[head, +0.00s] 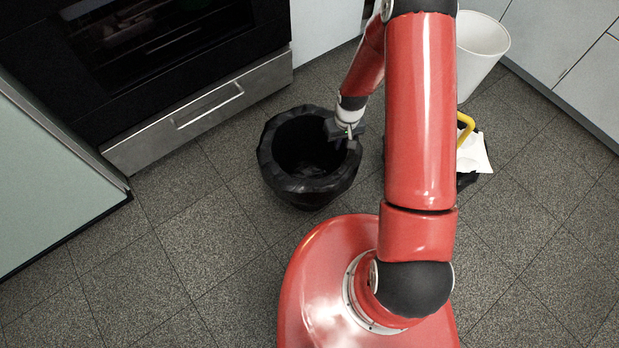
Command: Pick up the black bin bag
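The black bin bag (308,186) stands upright and open-mouthed on the tiled floor, in front of the stove, in the head view. Its dark inside shows from above. My gripper (338,138) is at the right side of the bag's rim, overlapping it in the picture. The fingers are dark against the dark bag, so I cannot tell whether they are open or shut, or whether they touch the rim.
The stove (165,50) with its steel drawer (205,108) stands behind and left. A white bin (480,50) is at the right, behind my arm. A dark item with a yellow handle (466,125) lies right of my arm. Floor at front left is clear.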

